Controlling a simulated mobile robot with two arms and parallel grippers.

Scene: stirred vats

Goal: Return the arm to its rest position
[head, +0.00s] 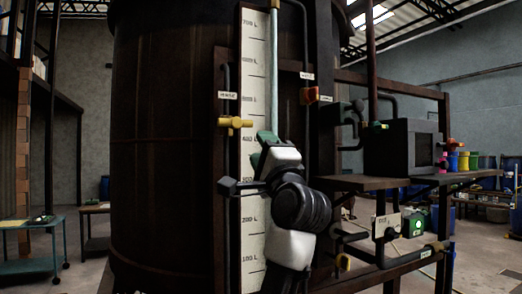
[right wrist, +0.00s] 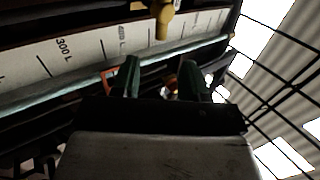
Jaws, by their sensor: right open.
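My right arm, white and black, rises in front of the tall vat (head: 160,150) in the head view. Its gripper (head: 262,146) is in front of the white level scale (head: 254,75), below and to the right of a yellow valve (head: 235,122). In the right wrist view its two green fingers (right wrist: 160,75) stand apart with nothing held between them. The scale (right wrist: 75,50) and the yellow valve (right wrist: 165,20) lie beyond the fingers. My left gripper is in neither view.
Pipes and a rusty frame stand close to the right of my arm. A shelf (head: 350,183) there carries a dark box-shaped monitor (head: 400,147) and several coloured pots. A green-legged table (head: 35,265) stands at far left. Open floor shows at right.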

